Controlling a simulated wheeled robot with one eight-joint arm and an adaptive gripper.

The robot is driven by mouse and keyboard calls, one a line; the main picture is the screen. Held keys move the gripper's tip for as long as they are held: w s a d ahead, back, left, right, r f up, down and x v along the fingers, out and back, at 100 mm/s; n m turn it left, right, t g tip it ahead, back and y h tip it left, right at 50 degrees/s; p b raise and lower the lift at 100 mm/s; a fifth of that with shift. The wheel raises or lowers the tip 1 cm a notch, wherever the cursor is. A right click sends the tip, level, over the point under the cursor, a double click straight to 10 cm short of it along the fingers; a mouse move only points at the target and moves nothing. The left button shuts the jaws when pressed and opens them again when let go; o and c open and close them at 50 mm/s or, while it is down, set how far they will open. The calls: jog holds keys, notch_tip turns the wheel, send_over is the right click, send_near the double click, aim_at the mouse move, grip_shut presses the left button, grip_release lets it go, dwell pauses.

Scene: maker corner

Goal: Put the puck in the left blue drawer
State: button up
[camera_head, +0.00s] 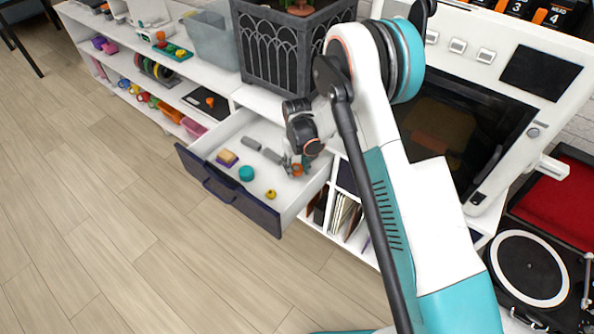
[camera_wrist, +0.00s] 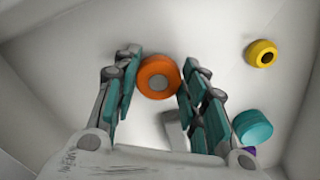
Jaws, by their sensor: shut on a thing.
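The blue drawer (camera_head: 228,196) is pulled open below the shelf top, with a dark blue front and a white inside. My gripper (camera_head: 296,165) reaches down into its right part. The gripper is shut on an orange puck (camera_wrist: 145,72), round with a grey centre, held between the teal finger pads. The orange puck also shows small at the fingertips in the head view (camera_head: 297,170). I cannot tell whether it touches the drawer floor. A teal round piece (camera_head: 246,173) and a yellow ring (camera_head: 271,194) lie in the drawer, right of the gripper in the wrist view.
A dark planter (camera_head: 283,50) stands on the shelf behind. Cubbies with records (camera_head: 345,215) are right of the drawer. The wooden floor (camera_head: 110,230) in front is clear.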

aim_at(297, 169)
jog(key=shift+f, duration=0.45)
jog(key=shift+f, duration=0.15)
jog(key=o, duration=0.8)
notch_tip(297, 169, up, 12)
jog(key=p, duration=0.4)
jog(key=shift+p, duration=0.3)
jog(key=shift+r, duration=0.25)
